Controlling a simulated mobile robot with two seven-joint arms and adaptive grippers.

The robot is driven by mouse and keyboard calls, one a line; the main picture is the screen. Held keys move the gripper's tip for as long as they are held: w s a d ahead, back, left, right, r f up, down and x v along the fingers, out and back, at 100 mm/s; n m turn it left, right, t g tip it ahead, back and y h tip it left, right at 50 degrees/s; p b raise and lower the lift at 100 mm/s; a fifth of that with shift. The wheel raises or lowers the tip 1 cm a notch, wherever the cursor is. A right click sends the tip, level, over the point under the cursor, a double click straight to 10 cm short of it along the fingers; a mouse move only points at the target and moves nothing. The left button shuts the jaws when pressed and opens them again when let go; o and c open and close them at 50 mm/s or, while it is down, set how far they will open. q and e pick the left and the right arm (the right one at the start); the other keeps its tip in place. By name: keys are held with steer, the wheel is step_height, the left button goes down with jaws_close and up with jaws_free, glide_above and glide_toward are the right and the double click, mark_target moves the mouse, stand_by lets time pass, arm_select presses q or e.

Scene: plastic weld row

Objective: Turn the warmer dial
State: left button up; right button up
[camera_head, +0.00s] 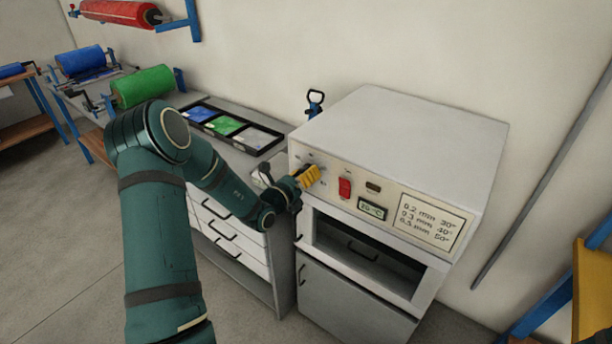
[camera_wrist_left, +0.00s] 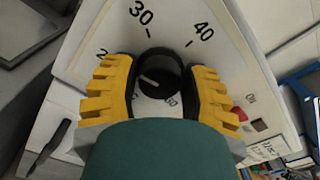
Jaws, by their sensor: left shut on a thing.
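The warmer (camera_head: 400,140) is a white box with a control panel at the right of the head view. The black dial (camera_wrist_left: 158,75) shows in the left wrist view, on the white panel with marks such as 30 and 40 around it. A pale line on the dial points toward the left. My left gripper (camera_head: 305,178) has its yellow fingers at the panel's left end. In the wrist view the fingers (camera_wrist_left: 158,88) are shut on the dial, one on each side. In the head view the gripper hides the dial. My right gripper is not in view.
On the panel are a red switch (camera_head: 345,187), a small display (camera_head: 372,208) that seems to read 20 °C, and a label (camera_head: 428,219) listing thicknesses and temperatures. An open compartment (camera_head: 365,245) lies below. A tray (camera_head: 228,128) of coloured sheets lies on the bench to the left.

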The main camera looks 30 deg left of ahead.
arm_select(q)
steer(key=m+b, duration=0.1)
steer(key=m, duration=0.2)
steer(key=shift+m, duration=0.4)
steer(key=shift+m+b, duration=1.3)
steer(key=shift+m, duration=0.6)
steer(key=o, duration=1.2)
steer(key=s, duration=1.2)
steer(key=shift+a, duration=0.45)
